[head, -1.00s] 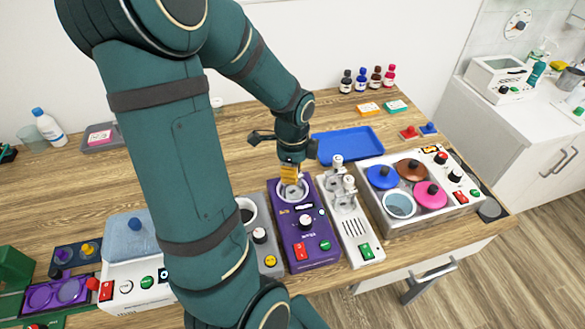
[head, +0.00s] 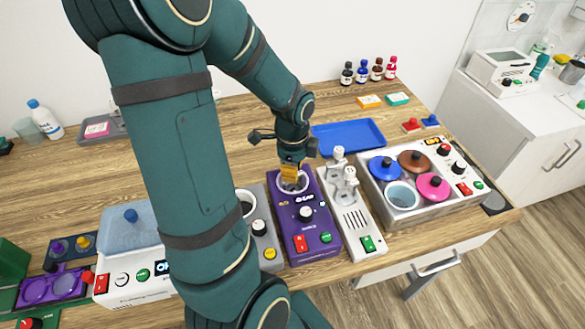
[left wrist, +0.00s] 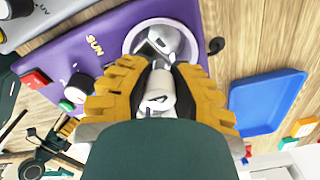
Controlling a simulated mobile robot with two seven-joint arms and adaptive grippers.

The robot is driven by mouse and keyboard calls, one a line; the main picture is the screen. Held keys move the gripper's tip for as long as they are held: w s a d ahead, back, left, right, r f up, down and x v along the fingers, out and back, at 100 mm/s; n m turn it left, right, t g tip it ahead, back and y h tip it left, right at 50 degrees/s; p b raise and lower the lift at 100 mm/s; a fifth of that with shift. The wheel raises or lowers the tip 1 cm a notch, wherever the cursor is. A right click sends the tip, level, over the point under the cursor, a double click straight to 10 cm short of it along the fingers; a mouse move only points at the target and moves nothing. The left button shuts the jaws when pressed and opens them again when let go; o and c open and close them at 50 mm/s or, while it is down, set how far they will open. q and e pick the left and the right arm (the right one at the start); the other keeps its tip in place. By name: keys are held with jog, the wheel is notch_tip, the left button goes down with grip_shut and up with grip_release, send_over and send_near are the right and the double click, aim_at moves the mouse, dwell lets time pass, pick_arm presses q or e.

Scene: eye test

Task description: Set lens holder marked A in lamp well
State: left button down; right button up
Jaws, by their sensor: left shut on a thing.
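The purple lamp unit (head: 318,222) stands near the front of the bench. Its round well with a pale rim (head: 303,187) is at its back end; the rim also shows in the left wrist view (left wrist: 129,42). My left gripper (head: 291,174), with yellow finger pads, is right over this well. In the left wrist view it is shut on a pale grey lens holder (left wrist: 159,92). A silvery part shows inside the rim beyond the fingers; I cannot tell whether the holder is seated. No letter A is readable on it. My right gripper is not in view.
A white stand (head: 352,222) with two pale upright holders is close on the right. A grey unit (head: 262,230) is close on the left. A blue tray (head: 348,138) lies behind. A box with coloured lids (head: 440,205) stands further right.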

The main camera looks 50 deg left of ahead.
pick_arm(q)
jog(key=shift+f, duration=0.3)
jog(key=shift+c, duration=2.2)
grip_release()
jog(key=shift+r+p, duration=2.45)
jog(key=shift+r, duration=0.6)
